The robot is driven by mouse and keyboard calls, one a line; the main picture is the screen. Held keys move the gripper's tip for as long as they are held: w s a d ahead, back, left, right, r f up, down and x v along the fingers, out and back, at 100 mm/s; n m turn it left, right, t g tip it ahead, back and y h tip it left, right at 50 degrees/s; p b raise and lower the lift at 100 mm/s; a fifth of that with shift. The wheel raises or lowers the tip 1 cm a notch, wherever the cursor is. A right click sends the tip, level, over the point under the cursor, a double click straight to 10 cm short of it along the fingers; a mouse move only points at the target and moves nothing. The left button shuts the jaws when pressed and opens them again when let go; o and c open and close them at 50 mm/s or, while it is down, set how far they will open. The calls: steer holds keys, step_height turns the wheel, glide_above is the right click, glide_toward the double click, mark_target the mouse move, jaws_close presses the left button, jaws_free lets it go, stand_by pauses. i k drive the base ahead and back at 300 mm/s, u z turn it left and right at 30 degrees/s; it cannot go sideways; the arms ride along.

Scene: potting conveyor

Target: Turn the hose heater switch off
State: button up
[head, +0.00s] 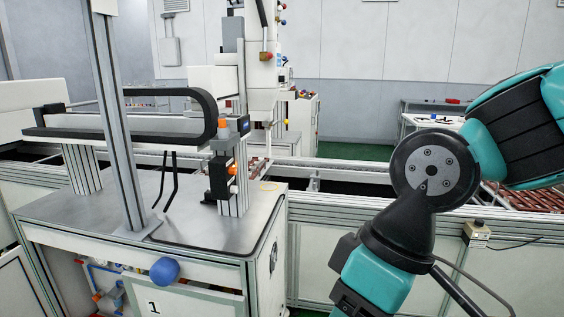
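I cannot pick out the hose heater switch for certain in the head view, and no on or off marking is readable. A grey-topped machine cabinet (190,235) stands at the left, with a blue round knob (165,270) on its front edge and a label "1" below. A small beige box (477,232) with a cable is fixed to the conveyor's side at the right. My teal and black arm fills the right side and bends down past the bottom edge. My gripper's fingers do not show.
A conveyor (340,173) with aluminium rails runs across behind the cabinet. A metal post (115,120) and a black cable chain (200,100) rise above the cabinet top. An orange and black fixture (222,165) stands at its back right. White panels lie below the conveyor.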

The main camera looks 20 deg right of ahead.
mark_target(231, 170)
steer(key=z, duration=0.05)
steer(key=i, duration=0.95)
steer(key=u, duration=0.3)
